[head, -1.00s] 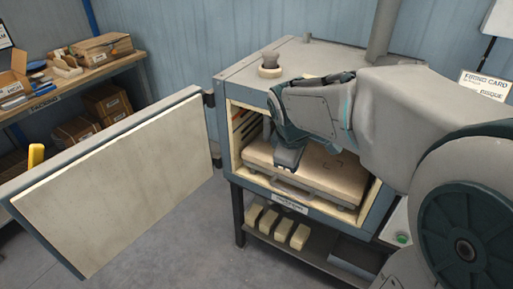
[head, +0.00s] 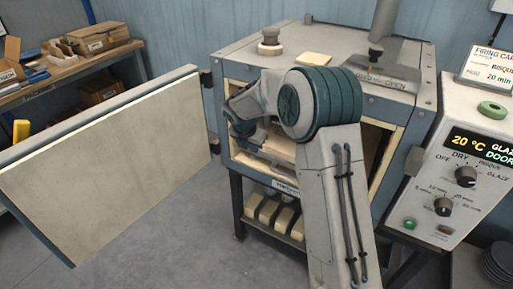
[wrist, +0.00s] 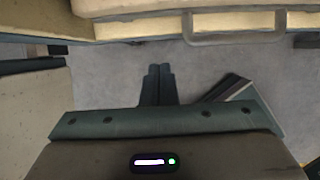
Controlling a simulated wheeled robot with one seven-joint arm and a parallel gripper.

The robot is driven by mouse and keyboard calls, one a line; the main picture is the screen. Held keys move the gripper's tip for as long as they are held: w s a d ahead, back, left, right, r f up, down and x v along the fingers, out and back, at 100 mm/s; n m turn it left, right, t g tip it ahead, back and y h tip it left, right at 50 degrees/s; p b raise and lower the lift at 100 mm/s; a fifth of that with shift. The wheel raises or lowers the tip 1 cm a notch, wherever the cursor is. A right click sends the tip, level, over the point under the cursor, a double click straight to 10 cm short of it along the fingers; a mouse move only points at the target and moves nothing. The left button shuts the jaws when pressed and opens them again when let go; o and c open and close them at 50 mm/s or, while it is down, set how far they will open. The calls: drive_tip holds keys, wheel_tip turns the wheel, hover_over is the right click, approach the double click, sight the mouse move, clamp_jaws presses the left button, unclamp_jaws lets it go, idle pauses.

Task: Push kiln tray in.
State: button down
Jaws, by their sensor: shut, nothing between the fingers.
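The kiln tray (head: 281,150) is a cream slab inside the open kiln (head: 232,157), largely hidden behind my arm in the head view. In the wrist view, the tray's grey handle (wrist: 235,40) shows near the top edge, in front of a pale front edge. My gripper (wrist: 158,72) is shut and empty, its fingertips over the floor, below and left of the handle in that picture, with a visible gap. In the head view, my gripper is at the left of the kiln opening, partly hidden by my own arm.
The kiln door (head: 110,165) stands wide open at left. A control panel (head: 470,165) reading 20 °C is at right. Several cream bars (head: 268,213) lie on the shelf under the kiln. A workbench (head: 80,68) stands at back left. Floor between door and kiln is clear.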

sight(266, 157)
drive_tip(key=w+d+f, duration=0.1)
drive_tip(key=f, duration=0.1)
drive_tip(key=w+d+f, duration=0.1)
drive_tip(key=w+f, duration=0.1)
drive_tip(key=w+d+f, duration=0.1)
drive_tip(key=w+f, duration=0.1)
drive_tip(key=f, duration=0.1)
drive_tip(key=shift+d+f+p, duration=0.1)
drive_tip(key=shift+d+p, duration=0.25)
drive_tip(key=shift+w+d, duration=0.2)
drive_tip(key=shift+w, duration=0.05)
drive_tip(key=shift+w+d, duration=0.1)
